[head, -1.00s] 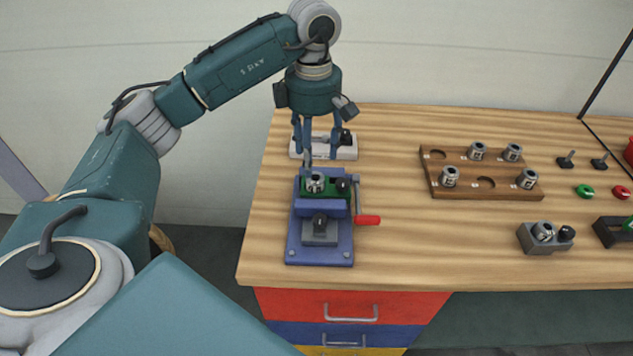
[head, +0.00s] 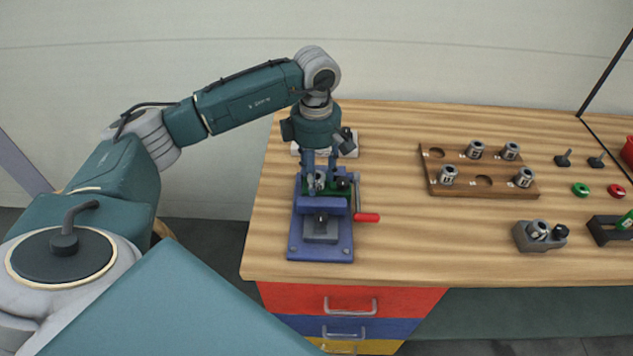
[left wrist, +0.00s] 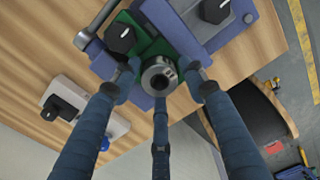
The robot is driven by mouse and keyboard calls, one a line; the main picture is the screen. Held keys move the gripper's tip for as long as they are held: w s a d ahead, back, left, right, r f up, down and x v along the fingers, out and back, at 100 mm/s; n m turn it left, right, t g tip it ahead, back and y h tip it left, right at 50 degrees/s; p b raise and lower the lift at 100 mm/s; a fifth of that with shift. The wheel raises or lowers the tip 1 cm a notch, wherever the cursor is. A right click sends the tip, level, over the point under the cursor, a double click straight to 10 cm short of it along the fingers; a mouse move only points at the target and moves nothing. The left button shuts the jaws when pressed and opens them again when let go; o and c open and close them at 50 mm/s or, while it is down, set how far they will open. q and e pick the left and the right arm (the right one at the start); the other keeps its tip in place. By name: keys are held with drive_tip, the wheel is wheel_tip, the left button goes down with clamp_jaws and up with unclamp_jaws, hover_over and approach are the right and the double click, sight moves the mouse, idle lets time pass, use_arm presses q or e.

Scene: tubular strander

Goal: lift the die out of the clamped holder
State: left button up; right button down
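The die (head: 320,178) is a small metal cylinder with a central hole. It sits upright in the green holder (head: 341,189), which is clamped in a blue vise (head: 304,243) with a red-handled crank. In the left wrist view the die (left wrist: 159,76) and the green holder (left wrist: 151,43) show close up. My left gripper (head: 320,184) is at the die from above. In the left wrist view its three fingers (left wrist: 160,83) stand spread around the die, with small gaps visible at the sides. My right gripper is not in view.
A black knob (left wrist: 122,38) rises from the holder close to a finger. A pale block with a black knob (left wrist: 66,100) stands behind the vise. A wooden rack (head: 482,189) with several dies and a grey holder (head: 541,236) are to the right.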

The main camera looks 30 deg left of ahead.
use_arm(q)
clamp_jaws()
drive_tip(key=shift+r, duration=0.1)
